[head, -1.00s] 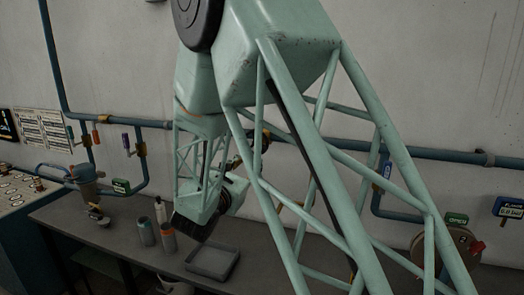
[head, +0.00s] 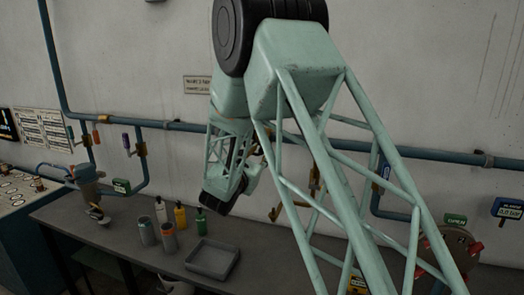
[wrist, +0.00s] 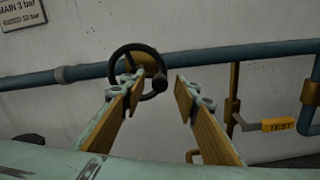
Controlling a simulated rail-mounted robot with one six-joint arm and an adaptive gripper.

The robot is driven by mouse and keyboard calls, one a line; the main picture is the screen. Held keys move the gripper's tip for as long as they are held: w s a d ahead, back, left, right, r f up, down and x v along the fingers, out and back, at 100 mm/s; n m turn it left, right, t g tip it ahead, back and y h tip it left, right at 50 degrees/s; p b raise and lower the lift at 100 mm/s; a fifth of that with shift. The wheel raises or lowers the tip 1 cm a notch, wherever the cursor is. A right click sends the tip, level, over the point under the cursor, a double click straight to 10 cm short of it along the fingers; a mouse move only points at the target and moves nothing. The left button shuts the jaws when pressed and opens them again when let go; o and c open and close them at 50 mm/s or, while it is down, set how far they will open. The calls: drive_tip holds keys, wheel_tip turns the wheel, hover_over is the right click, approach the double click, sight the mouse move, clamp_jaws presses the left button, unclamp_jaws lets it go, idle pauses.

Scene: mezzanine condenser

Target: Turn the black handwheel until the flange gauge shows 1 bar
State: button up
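The black handwheel (wrist: 137,46) is on the blue wall pipe in the wrist view, with a knob on the right of its rim. My gripper (wrist: 159,80) is open and empty, its two fingers pointing at the wall. The left fingertip overlaps the wheel's lower part in the picture; I cannot tell whether it touches. The right finger is to the right of the wheel. In the head view my arm hides the wheel and the gripper fingers. A blue flange display (head: 508,208) is at the far right of the head view, its figures too small to read.
A yellow TEST lever (wrist: 278,125) is right of the fingers. Below my arm, the bench (head: 130,235) holds a grey tray (head: 212,258), cans (head: 147,231) and bottles (head: 180,216). A round valve (head: 455,245) under a green sign (head: 456,219) is at the right.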

drive_tip(key=shift+x, duration=1)
drive_tip(key=shift+c, duration=0.5)
drive_tip(key=c, duration=0.7)
